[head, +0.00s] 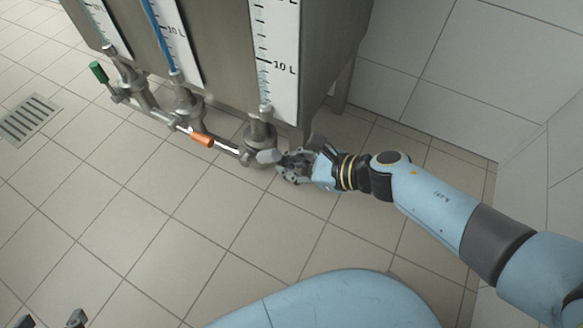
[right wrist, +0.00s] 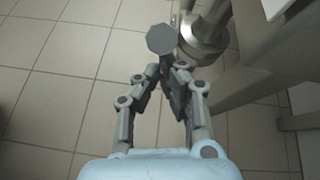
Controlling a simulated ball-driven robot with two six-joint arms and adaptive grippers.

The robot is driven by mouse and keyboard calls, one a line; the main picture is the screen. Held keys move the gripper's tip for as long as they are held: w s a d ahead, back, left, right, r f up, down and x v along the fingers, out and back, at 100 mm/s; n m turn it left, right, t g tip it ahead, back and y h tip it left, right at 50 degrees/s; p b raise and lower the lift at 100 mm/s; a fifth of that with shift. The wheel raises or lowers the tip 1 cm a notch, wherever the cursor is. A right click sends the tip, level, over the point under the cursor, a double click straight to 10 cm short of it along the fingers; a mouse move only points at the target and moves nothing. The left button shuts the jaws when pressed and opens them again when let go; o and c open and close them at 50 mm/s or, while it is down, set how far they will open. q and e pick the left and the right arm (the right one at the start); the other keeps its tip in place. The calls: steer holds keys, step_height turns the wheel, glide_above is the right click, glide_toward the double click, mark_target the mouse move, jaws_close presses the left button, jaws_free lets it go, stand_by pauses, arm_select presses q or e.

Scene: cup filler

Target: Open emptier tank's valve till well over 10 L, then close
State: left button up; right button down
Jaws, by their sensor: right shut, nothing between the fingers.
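The steel tank housing (head: 222,60) carries gauges above several valves. The middle gauge (head: 181,45) shows a dark blue column from its foot past the 10 L mark. The right gauge (head: 283,80) shows no such column in its visible part. The valves have a green handle (head: 98,72), an orange handle (head: 202,139) and, at right, a grey knob (head: 268,156). My right gripper (head: 284,162) is shut and empty beside the grey knob. In the right wrist view the knob (right wrist: 160,38) is just beyond its fingertips (right wrist: 166,68); contact is unclear. My left gripper (head: 50,320) is open, partly cut off.
A metal valve body (right wrist: 203,42) stands right beside the knob. A tank leg (head: 342,88) stands right of the valves. A floor drain (head: 30,119) lies at far left. The tiled floor (head: 150,230) in front is clear. White walls (head: 440,60) close the right side.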

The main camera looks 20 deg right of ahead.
steer(key=shift+w+a+r+p, duration=0.2)
steer(key=shift+w+r+p, duration=0.1)
steer(key=shift+r+p, duration=0.25)
steer(key=shift+w+a+r+p, duration=0.15)
steer(key=shift+w+r+p, duration=0.2)
steer(key=shift+r, duration=0.3)
steer(key=shift+w+a+r+p, duration=0.4)
steer(key=shift+w+r+p, duration=0.1)
steer(key=shift+r, duration=0.15)
steer(key=shift+w+a+r+p, duration=0.35)
steer(key=shift+r+p, duration=0.15)
steer(key=shift+r, duration=0.1)
steer(key=shift+w+a+r+p, duration=0.3)
steer(key=shift+w+a+r, duration=0.2)
steer(key=shift+w, duration=0.15)
arm_select(q)
step_height(320, 180, up, 7)
steer(key=s+g, duration=0.2)
steer(key=g, duration=0.4)
steer(key=shift+s+a+r, duration=0.15)
steer(key=shift+s, duration=0.2)
arm_select(e)
steer(key=shift+w+a+r, duration=0.15)
steer(key=shift+w+a, duration=0.25)
steer(key=shift+w, duration=0.05)
steer(key=shift+r, duration=0.1)
steer(key=v, duration=1.2)
steer(key=shift+f, duration=0.2)
stand_by(1.7)
